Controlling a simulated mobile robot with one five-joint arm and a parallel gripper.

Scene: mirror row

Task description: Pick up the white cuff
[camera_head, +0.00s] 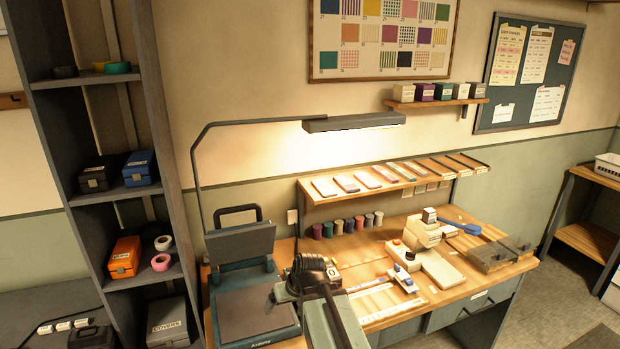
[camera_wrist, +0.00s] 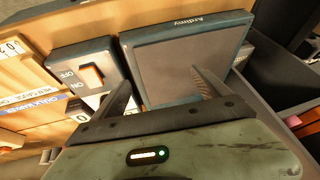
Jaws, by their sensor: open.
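The white cuff (camera_head: 163,243) looks like a small white ring. It lies on a lower shelf of the dark rack at the left in the head view, just behind a pink ring (camera_head: 161,262). In the head view my arm hides part of the bench, and the fingers are not clear there. The white cuff cannot be made out in the wrist view.
The dark rack (camera_head: 135,191) has uprights and shelves around the rings. An orange case (camera_head: 125,257) stands left of them. The press (camera_head: 240,306) with its raised lid stands between rack and arm. A lamp (camera_head: 353,122) hangs above the bench. A switch box (camera_wrist: 86,72) is near my fingers.

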